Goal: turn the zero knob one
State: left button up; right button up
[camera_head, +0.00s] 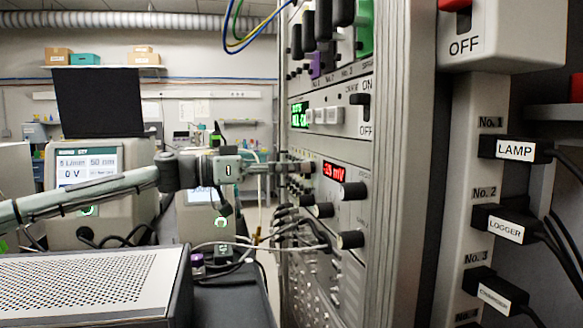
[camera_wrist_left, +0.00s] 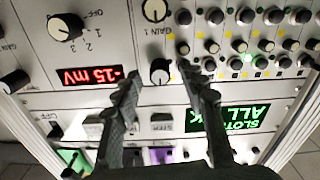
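The instrument panel carries a red mV display (camera_head: 334,171); the display also shows in the left wrist view (camera_wrist_left: 85,77), where it seems to read -15 mV. Black knobs stand out near it, including an upper one (camera_head: 352,192) and a lower one (camera_head: 350,239). My left gripper (camera_head: 285,167) reaches the panel from the left. In the left wrist view its two fingers (camera_wrist_left: 165,78) are apart, with a small black knob with a pale top (camera_wrist_left: 160,71) between the tips. Contact cannot be told. No label reading zero is legible. My right gripper is not in view.
A row of small knobs (camera_wrist_left: 250,40) and a GAIN 1 knob (camera_wrist_left: 155,10) lie close by. Cables (camera_head: 300,228) plug in below my left gripper. A green display (camera_head: 299,115) is above. A perforated grey box (camera_head: 80,285) stands at lower left.

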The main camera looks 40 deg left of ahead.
pick_arm(q)
grip_shut()
jog(key=shift+m, duration=0.4)
jog(key=m, duration=1.1)
dwell(0.5)
jog(key=shift+o, duration=0.5)
grip_release()
